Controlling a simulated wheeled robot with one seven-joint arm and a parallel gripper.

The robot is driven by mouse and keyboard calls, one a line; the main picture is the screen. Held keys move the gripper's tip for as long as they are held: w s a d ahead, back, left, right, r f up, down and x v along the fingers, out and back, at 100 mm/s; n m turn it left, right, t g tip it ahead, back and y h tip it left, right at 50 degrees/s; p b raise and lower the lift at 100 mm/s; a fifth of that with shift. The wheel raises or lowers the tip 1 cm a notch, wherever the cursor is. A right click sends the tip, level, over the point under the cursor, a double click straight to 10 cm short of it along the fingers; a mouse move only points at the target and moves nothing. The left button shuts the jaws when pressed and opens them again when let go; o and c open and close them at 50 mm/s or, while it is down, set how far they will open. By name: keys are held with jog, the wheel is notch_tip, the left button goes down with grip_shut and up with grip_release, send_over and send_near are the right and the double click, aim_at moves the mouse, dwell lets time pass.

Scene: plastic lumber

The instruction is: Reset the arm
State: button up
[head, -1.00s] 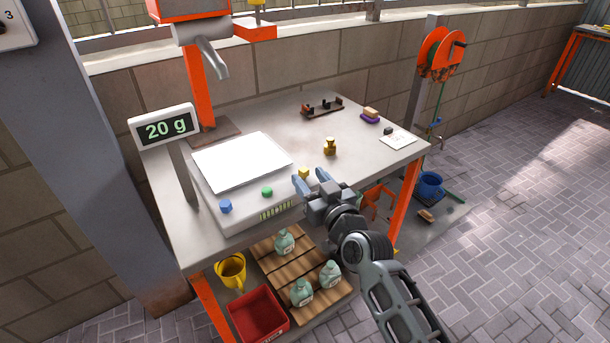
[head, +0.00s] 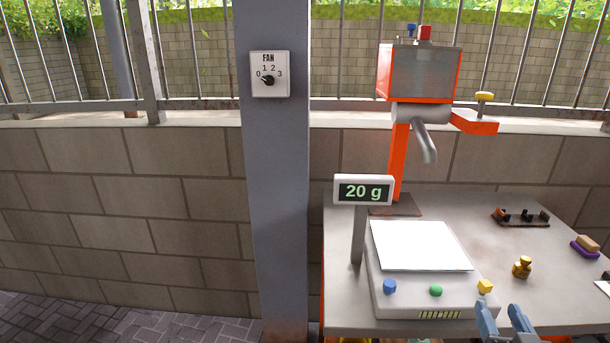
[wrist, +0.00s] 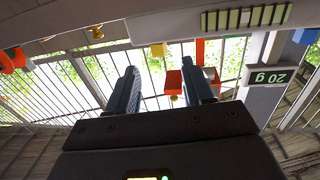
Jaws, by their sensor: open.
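My gripper (head: 506,323) is at the bottom edge of the head view, at the front edge of the table, just below the yellow knob (head: 485,286) of the scale. Its two blue-grey fingers are apart with nothing between them. In the wrist view, my gripper (wrist: 155,85) also shows open and empty, with the scale's edge and underside above it. The rest of my arm is out of the head view.
A scale (head: 420,245) with a white plate and a "20 g" display (head: 363,190) stands on the grey table (head: 500,220). A brass weight (head: 522,267) and a purple-based brush (head: 585,247) lie to the right. A dispenser (head: 420,75) rises behind. A fan dial (head: 269,75) is on the post.

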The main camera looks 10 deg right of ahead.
jog(key=s+a+f+n+y, duration=0.2)
jog(key=s+a+f+y, duration=0.1)
jog(key=s+a, duration=1.2)
jog(key=s+a+r+n+y, duration=0.1)
jog(key=s+a+r+y, duration=0.1)
jog(key=s, duration=0.5)
jog(key=s+a+r+n+g+y, duration=0.1)
jog(key=s+a+r+y, duration=0.1)
jog(key=s, duration=0.6)
notch_tip(320, 180, up, 3)
jog(key=shift+a+f+n+g, duration=0.2)
jog(key=shift+a+n+g, duration=0.1)
jog(key=shift+a+n, duration=0.15)
